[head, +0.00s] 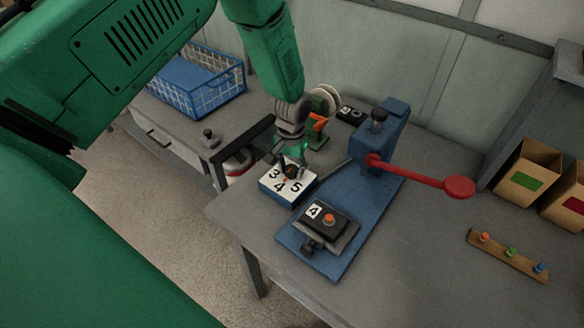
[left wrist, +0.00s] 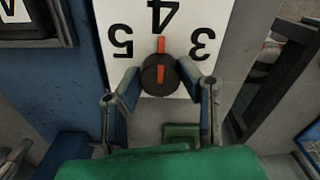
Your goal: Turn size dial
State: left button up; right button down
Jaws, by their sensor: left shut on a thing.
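The size dial box (head: 277,195) is blue with a white top marked 3, 4 and 5, and stands on the table left of the press. Its dark round knob (left wrist: 160,76) carries an orange line. In the left wrist view this line points to the 4, in line with an orange mark on the white face (left wrist: 120,13). My left gripper (head: 289,168) reaches down over the box; in the left wrist view its two fingers (left wrist: 160,84) are closed on the knob's sides. The head view partly hides the knob. My right gripper is not in view.
The blue press (head: 385,135) with its red lever (head: 420,175) stands right of the box. A block marked 4 (head: 330,221) sits on its front plate. A pegged wooden strip (head: 508,255) and bins (head: 530,172) are at right, a blue basket (head: 196,82) at back left.

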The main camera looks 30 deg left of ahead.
aim_at(292, 167)
pick_arm(q)
jog(key=shift+w+r, duration=0.2)
jog(key=shift+w, duration=0.1)
jog(key=o, duration=1.1)
jog(key=shift+o, duration=0.2)
jog(key=shift+s+f, duration=0.1)
jog(key=shift+r, duration=0.25)
notch_tip(292, 167, up, 11)
jog(key=shift+r, duration=0.2)
jog(key=shift+a, duration=0.1)
